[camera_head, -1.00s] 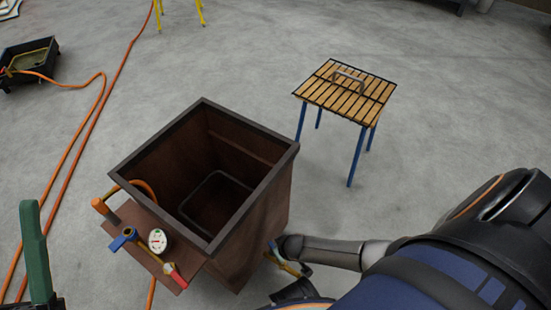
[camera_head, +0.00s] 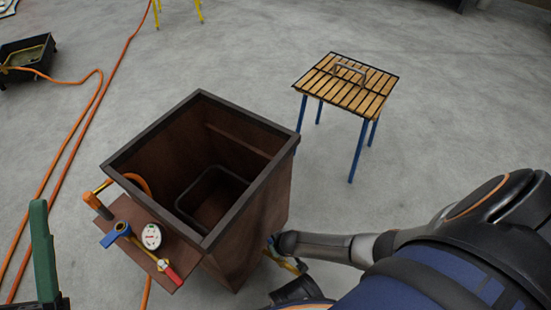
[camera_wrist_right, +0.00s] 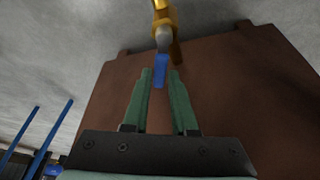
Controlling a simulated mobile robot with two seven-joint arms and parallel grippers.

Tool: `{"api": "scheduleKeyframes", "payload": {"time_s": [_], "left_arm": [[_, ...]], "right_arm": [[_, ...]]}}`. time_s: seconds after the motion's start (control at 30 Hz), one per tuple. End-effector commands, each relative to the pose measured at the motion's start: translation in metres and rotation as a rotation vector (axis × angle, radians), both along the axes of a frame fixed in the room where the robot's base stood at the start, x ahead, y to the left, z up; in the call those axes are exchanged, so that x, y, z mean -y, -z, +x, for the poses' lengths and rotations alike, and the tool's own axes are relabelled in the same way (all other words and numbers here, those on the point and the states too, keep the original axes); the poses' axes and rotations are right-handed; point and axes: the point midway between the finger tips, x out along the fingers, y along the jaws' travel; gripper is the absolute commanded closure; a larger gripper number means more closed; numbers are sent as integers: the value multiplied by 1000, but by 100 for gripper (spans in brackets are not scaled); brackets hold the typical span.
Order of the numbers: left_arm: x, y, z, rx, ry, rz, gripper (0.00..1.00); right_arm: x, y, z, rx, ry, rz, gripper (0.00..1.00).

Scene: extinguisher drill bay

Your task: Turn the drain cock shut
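The drain cock (camera_head: 284,262) is a small brass fitting low on the near right side of the brown bin (camera_head: 262,205). In the right wrist view the brass body of the drain cock (camera_wrist_right: 166,18) is at the top, with its blue lever (camera_wrist_right: 161,72) pointing down. My right gripper (camera_wrist_right: 161,76) has its two green fingers either side of the lever's end. Whether both fingers press on it cannot be told. In the head view my right arm hides these fingers. Of my left gripper (camera_head: 42,250), only a green finger shows at the lower left edge, away from the bin.
A shelf (camera_head: 140,262) on the bin's near left side carries a blue-handled valve (camera_head: 118,232), a white gauge (camera_head: 151,236) and a red-tipped fitting (camera_head: 170,272). A slatted table (camera_head: 345,85) stands behind. Orange hoses (camera_head: 75,135) run along the floor at left.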

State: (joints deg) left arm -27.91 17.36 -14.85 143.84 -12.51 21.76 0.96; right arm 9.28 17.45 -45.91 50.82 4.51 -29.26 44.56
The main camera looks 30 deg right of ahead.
Motion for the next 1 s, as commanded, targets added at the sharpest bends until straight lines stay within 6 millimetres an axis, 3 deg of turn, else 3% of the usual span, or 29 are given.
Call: {"api": "scheduleKeyframes", "payload": {"time_s": [0.03,0.2,1.0], "left_arm": [[0,0,0,0,0,-1,50],[0,0,0,1,1,-2,50],[1,1,-1,1,4,7,50]], "right_arm": [[0,0,0,0,0,0,82],[0,0,0,0,0,0,100],[0,0,-1,-1,0,0,100]]}}
